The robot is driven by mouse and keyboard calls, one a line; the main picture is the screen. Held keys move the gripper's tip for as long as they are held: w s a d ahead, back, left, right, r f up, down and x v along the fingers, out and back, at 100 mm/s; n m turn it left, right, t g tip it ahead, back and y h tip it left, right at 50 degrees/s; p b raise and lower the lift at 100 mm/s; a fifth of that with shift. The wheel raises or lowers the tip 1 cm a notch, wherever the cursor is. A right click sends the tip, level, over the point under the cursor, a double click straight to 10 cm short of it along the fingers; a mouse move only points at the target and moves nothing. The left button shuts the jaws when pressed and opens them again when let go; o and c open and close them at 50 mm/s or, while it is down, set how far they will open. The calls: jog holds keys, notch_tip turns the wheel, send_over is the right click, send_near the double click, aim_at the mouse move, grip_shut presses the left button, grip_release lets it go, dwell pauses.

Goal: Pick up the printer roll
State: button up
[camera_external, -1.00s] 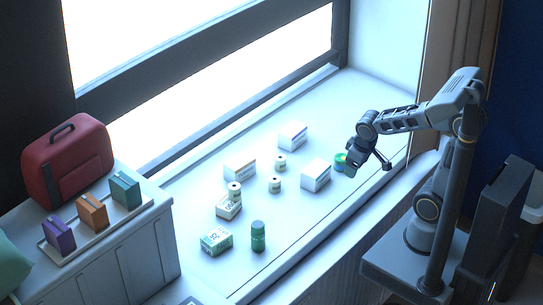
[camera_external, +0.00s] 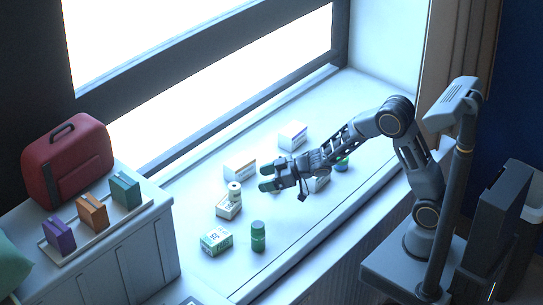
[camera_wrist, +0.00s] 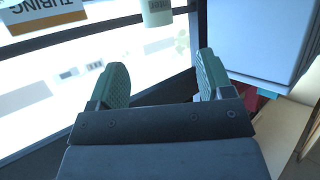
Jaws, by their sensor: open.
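A pale cylinder, which looks like the printer roll (camera_wrist: 157,12), shows at the top of the wrist view with partly legible lettering. It lies beyond and between my fingertips, apart from them, and its top is cut off by the frame. My gripper (camera_external: 267,177) is open, with two green-padded fingers and nothing between them in the wrist view (camera_wrist: 163,65). In the external view it hangs over the middle of the sill and hides the small rolls there. Another pale roll (camera_external: 234,188) stands at a white box to the left; I cannot tell if it is on or behind it.
The sill's near right stretch (camera_external: 320,215) is clear.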

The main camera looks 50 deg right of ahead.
aim_at(234, 186)
jog(key=p+x, duration=0.2)
jog(key=x, duration=0.9)
jog(key=shift+w+f, duration=0.1)
jog(key=shift+f, duration=0.05)
jog(key=shift+d, duration=0.1)
jog(key=c, duration=1.1)
